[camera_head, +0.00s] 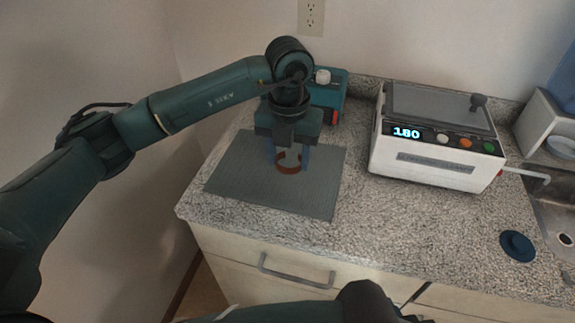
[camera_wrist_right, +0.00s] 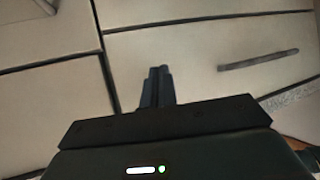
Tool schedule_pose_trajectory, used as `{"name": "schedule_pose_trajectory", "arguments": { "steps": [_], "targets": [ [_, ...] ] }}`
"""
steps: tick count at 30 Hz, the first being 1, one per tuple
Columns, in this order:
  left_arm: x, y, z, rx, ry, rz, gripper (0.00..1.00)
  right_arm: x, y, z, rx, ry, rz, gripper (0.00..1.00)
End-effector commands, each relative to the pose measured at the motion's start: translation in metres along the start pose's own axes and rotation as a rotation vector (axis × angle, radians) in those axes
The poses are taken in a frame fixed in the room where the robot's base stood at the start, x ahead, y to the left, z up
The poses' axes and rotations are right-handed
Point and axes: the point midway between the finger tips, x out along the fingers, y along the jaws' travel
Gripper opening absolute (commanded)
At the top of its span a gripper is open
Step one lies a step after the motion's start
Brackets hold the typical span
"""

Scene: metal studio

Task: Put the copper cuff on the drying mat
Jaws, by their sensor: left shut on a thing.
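The copper cuff (camera_head: 289,169) is a small reddish-brown open ring over the middle of the drying mat. The drying mat (camera_head: 240,185) is a flat grey sheet on the left part of the counter. My left gripper (camera_head: 290,163) points down over the mat and is shut on the copper cuff, with a blue finger on each side of it. The cuff is at or very near the mat surface; I cannot tell whether it touches. My right gripper (camera_wrist_right: 160,72) is shut and empty, in front of the cabinet fronts in the right wrist view.
A white machine (camera_head: 430,150) with a display reading 180 stands right of the mat. A teal device (camera_head: 330,92) stands behind my left gripper. A dark blue round lid (camera_head: 517,246) lies near the sink (camera_head: 560,215) at right. The granite counter (camera_head: 400,220) is clear in front of the machine.

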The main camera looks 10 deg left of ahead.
Motion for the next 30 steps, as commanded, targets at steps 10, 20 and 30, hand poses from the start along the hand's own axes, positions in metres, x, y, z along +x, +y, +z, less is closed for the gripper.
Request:
{"name": "schedule_pose_trajectory", "arguments": {
  "steps": [10,20,30],
  "targets": [
    [0.039,0.001,-0.001,0.001,0.002,0.002,0.27,0.000,0.001,-0.002,0.012,-0.005,0.009,0.00],
    [0.043,0.000,0.000,0.002,0.000,0.001,0.27,0.003,0.002,0.005,0.011,-0.012,0.009,0.00],
    [0.042,0.000,0.000,0.002,0.000,0.001,0.71,0.001,0.002,-0.003,0.004,0.002,0.006,0.00]
  ]
}}
